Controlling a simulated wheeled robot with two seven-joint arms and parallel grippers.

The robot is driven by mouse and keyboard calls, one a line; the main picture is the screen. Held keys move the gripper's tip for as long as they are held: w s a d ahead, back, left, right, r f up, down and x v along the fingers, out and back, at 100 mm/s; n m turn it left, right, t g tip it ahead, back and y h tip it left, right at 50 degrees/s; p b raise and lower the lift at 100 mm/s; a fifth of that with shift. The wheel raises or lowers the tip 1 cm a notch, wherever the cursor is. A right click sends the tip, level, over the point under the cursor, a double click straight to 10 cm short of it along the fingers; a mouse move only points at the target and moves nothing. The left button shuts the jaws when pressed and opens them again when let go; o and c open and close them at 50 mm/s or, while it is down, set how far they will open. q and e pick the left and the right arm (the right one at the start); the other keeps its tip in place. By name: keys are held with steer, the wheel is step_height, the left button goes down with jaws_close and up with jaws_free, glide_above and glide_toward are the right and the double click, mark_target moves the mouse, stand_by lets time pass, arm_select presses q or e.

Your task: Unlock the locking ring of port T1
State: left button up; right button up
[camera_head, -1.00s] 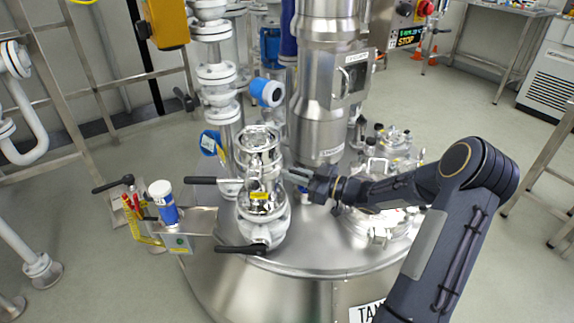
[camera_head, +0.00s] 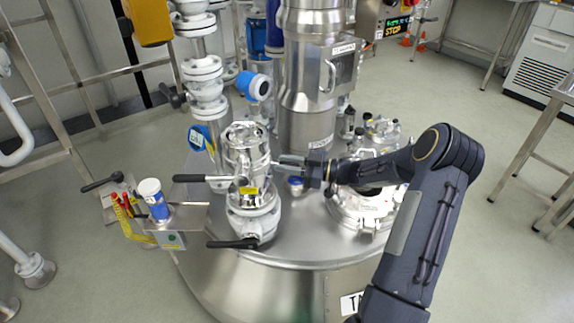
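The port assembly (camera_head: 247,150) is a shiny metal column on top of the tank (camera_head: 300,240), left of the picture's middle. It has a small yellow label and two black lever handles, an upper one (camera_head: 202,178) and a lower one (camera_head: 232,243), both pointing left. I cannot read a T1 mark or single out the locking ring. My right gripper (camera_head: 280,162) comes in from the right, its fingertips close to the right side of the assembly. I cannot tell whether they touch it or are open. My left gripper is out of view.
A side shelf (camera_head: 190,217) holds a blue-and-white container (camera_head: 153,199) left of the port. A thick steel column (camera_head: 306,100) rises behind my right gripper. A round hatch (camera_head: 365,205) lies behind my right arm. A railing (camera_head: 60,115) stands at left.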

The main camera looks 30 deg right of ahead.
steer(key=shift+o, duration=0.8)
steer(key=v, duration=0.7)
steer(key=shift+s+d+p, duration=0.3)
steer(key=shift+p, duration=0.1)
